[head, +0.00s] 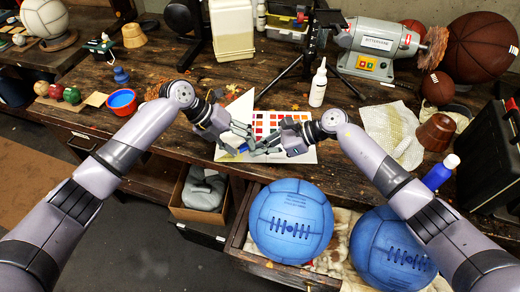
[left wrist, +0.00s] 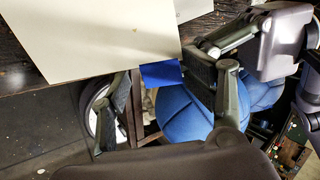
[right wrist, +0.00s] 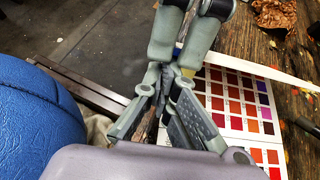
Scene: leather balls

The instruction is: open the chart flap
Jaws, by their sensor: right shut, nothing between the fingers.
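The colour chart (head: 268,122) lies on the workbench with rows of red and orange swatches; they also show in the right wrist view (right wrist: 238,103). Its pale flap (head: 240,106) is at the left of the swatches; its plain face fills the upper left wrist view (left wrist: 95,35). The flap appears raised, its angle unclear. A blue tab (left wrist: 160,74) sticks out from its near corner. My left gripper (head: 243,142) is open, with the tab between its spread fingers in its wrist view. My right gripper (head: 272,146) is shut and empty, beside the left one over the chart's near edge.
Two blue leather balls (head: 291,221) sit in an open drawer below the bench edge. A white bottle (head: 318,84) and a tripod stand behind the chart. A grinder (head: 378,48) is at the back right.

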